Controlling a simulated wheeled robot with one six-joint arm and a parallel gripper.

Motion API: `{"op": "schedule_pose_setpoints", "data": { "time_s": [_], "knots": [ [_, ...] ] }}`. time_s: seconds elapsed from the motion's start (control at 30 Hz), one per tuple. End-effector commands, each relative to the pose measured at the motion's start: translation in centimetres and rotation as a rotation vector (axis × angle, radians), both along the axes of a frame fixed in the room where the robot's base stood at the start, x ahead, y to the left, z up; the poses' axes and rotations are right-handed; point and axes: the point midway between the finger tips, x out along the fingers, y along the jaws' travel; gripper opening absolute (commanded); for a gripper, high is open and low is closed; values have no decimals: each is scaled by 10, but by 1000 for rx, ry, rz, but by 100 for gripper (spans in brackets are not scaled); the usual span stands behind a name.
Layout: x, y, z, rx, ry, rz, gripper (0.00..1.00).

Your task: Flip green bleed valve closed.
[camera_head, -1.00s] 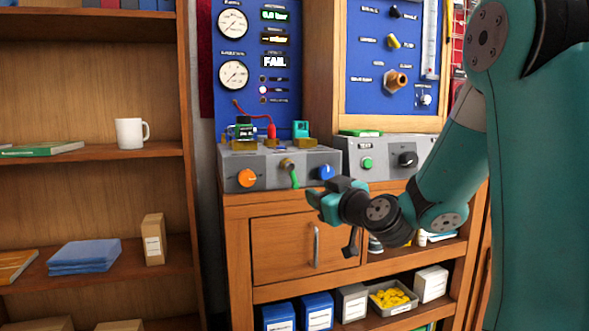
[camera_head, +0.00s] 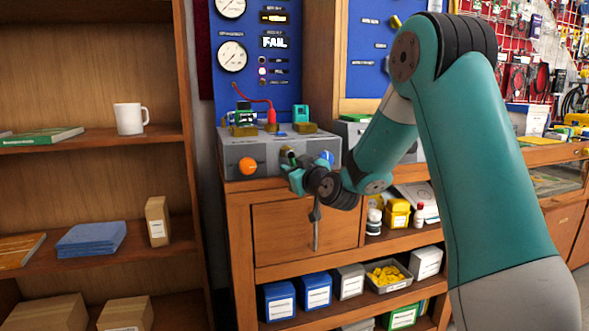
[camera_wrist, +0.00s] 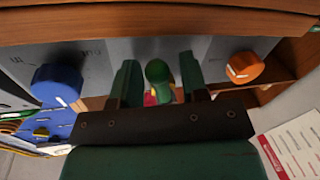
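The green bleed valve handle (camera_wrist: 158,72) shows in the wrist view between my gripper's two fingers, with a small gap on each side. My gripper (camera_wrist: 159,84) is open around it and not closed on it. In the head view my gripper (camera_head: 292,174) is at the front face of the grey bench unit (camera_head: 236,157), between the orange knob (camera_head: 248,165) and the blue knob (camera_head: 325,158). It hides most of the green handle there. The valve's body (camera_head: 288,152) shows just above the gripper.
The blue knob (camera_wrist: 57,84) and the orange knob (camera_wrist: 245,67) flank the handle in the wrist view. A cabinet door with a handle (camera_head: 316,232) is below. A panel with gauges (camera_head: 231,56) and a FAIL display (camera_head: 274,42) stands behind. A shelf with a mug (camera_head: 130,118) is left.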

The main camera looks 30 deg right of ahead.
Motion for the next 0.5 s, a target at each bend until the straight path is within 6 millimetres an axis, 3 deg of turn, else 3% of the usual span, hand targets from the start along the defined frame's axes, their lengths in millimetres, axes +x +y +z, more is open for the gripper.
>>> {"op": "schedule_pose_setpoints", "data": {
  "time_s": [0.03,0.17,0.33,0.5],
  "knots": [
    [0,0,0,0,0,0,29],
    [0,0,0,0,0,0,0],
    [0,1,-1,16,-5,0,0],
    [1,6,-4,150,-47,1,0]
  ]
}}
